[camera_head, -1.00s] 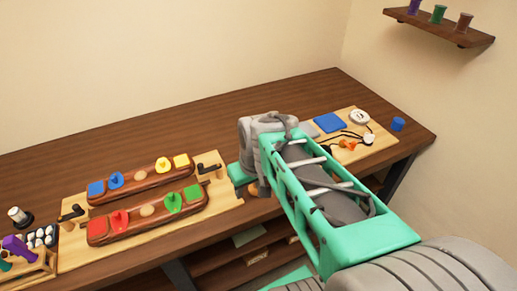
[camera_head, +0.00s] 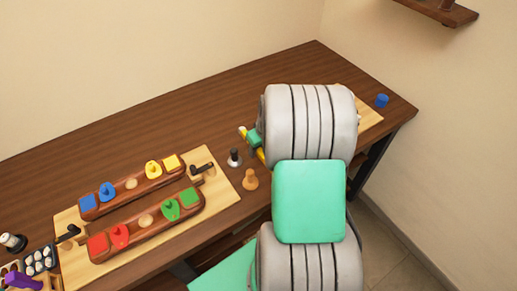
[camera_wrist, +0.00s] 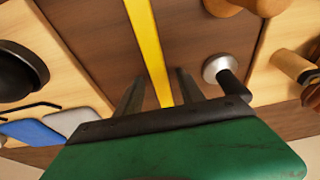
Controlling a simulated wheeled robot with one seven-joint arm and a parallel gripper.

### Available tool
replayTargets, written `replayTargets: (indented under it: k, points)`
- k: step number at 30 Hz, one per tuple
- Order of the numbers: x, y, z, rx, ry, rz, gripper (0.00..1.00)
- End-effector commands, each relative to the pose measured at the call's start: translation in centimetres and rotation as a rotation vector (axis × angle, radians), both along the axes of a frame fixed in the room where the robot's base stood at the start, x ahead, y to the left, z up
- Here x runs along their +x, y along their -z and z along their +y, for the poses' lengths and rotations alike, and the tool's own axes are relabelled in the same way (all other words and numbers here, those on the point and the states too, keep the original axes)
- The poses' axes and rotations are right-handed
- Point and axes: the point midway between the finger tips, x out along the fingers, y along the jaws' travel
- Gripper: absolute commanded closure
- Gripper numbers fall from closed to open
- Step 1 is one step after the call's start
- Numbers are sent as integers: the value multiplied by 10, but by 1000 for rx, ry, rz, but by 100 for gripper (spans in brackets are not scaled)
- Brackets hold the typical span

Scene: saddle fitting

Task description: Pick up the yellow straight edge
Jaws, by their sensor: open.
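The yellow straight edge (camera_wrist: 148,40) runs as a long narrow bar down the middle of the wrist view, over brown wood. My gripper (camera_wrist: 160,78) is open, with one dark finger on each side of the bar; the fingers look apart from it. How high they are above the table is hard to tell. In the head view, small yellow ends of the straight edge (camera_head: 260,155) show beside the green part of my gripper (camera_head: 254,138). My arm hides the rest.
A black-handled tool with a silver end (camera_wrist: 222,70) stands close right of the fingers; it also shows in the head view (camera_head: 234,158). An orange-brown wooden piece (camera_head: 250,180) is nearby. A board with two saddle-like bars (camera_head: 221,188) lies left. A blue cup (camera_head: 382,100) stands right.

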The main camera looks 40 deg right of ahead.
Motion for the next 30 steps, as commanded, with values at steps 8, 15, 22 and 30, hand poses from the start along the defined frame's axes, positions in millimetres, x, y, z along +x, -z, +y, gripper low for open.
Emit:
replayTargets:
  k: [8,15,22,30]
  points:
    - [1,0,1,-1,-3,-1,64]
    - [1,-1,1,-1,-4,-1,83]
    - [1,-1,1,-1,-3,-1,100]
    - [1,-1,1,-1,-3,-1,100]
